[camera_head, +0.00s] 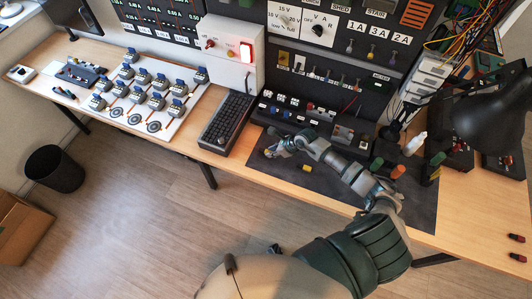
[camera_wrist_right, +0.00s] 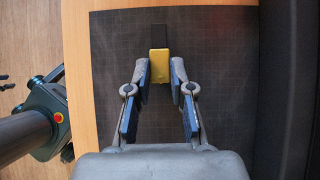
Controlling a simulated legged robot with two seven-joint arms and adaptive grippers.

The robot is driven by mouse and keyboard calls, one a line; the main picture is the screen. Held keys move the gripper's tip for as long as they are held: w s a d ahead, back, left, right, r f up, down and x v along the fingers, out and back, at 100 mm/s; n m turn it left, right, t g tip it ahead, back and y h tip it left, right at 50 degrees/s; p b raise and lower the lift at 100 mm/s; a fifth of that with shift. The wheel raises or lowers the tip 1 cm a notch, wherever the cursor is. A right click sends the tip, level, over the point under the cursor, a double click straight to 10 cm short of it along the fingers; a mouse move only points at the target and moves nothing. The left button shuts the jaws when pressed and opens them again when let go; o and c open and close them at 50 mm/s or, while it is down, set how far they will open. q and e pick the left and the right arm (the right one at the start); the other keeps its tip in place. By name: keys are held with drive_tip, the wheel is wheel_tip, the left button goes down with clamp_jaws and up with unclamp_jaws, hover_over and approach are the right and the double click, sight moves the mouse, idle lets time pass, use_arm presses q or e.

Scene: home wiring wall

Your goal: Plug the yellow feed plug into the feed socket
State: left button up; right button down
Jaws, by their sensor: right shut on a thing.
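The yellow feed plug (camera_wrist_right: 159,62) is between the fingertips of my right gripper (camera_wrist_right: 160,72) in the right wrist view, with a dark part extending beyond it. In the head view my right gripper (camera_head: 273,151) is low over the dark mat, with a bit of yellow at its tip. It is shut on the plug. Whether the plug touches the mat is unclear. Rows of small sockets (camera_head: 290,112) line the lower panel behind the mat; I cannot tell which is the feed socket. My left gripper is not in view.
Green and orange cylinders (camera_head: 398,171) and a black lamp (camera_head: 490,110) stand to the right.

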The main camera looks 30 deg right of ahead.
drive_tip(key=shift+a+r+p, duration=0.15)
drive_tip(key=shift+r+p, duration=0.6)
drive_tip(key=shift+r, duration=0.4)
drive_tip(key=shift+r+p, duration=0.9)
drive_tip(key=shift+r, duration=0.3)
